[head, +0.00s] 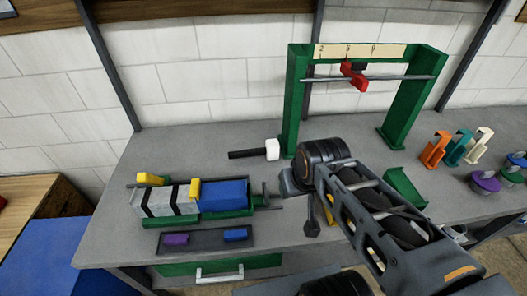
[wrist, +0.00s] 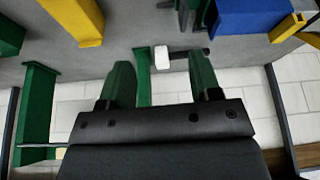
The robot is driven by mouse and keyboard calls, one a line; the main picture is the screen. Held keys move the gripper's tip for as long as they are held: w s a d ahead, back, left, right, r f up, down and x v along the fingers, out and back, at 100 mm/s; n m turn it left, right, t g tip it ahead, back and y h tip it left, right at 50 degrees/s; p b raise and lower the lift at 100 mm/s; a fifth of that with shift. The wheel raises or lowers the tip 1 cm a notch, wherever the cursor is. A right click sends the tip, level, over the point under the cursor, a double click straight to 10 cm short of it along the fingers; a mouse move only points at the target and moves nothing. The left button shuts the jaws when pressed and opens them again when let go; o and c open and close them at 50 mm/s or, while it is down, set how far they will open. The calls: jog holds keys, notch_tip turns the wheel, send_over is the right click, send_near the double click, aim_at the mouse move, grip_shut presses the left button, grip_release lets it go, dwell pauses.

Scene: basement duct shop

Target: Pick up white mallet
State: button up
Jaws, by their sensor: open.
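The white mallet (head: 272,150) lies on the grey bench just left of the green gantry frame's left leg. Its white block head is at the right and its dark handle points left. In the wrist view the mallet's white head (wrist: 163,60) shows between and beyond my fingers, its handle running right, partly behind one finger. My gripper (wrist: 160,72) is open, with green fingers apart and nothing between them. In the head view my wrist is right of and nearer than the mallet; the fingers are mostly hidden there.
The green gantry frame (head: 419,100) with a crossbar and red slider (head: 353,76) stands close by the mallet. A clamp fixture with a blue block (head: 222,194) is in front left. A dark tray (head: 205,239) lies nearer. Coloured holders (head: 435,150) stand right. Bench left of the mallet is clear.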

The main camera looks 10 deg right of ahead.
notch_tip(320, 180, down, 3)
jog(key=g, duration=0.1)
jog(key=m+g+b, duration=0.2)
jog(key=m+g, duration=0.2)
jog(key=m, duration=0.9)
send_over(260, 149)
jog(key=f, duration=0.8)
jog(key=shift+d, duration=0.3)
notch_tip(260, 149, up, 4)
jog(key=m, duration=0.3)
notch_tip(260, 149, down, 8)
jog(key=shift+f+m+p, duration=0.2)
jog(key=shift+m+p, duration=0.3)
jog(key=shift+m, duration=0.7)
jog(key=shift+s+a+f+p, duration=0.15)
jog(key=shift+f+p, duration=0.3)
jog(key=shift+f, duration=0.9)
jog(key=shift+w+a+f+p, duration=0.1)
jog(key=shift+f+p, duration=0.35)
jog(key=shift+f, duration=0.9)
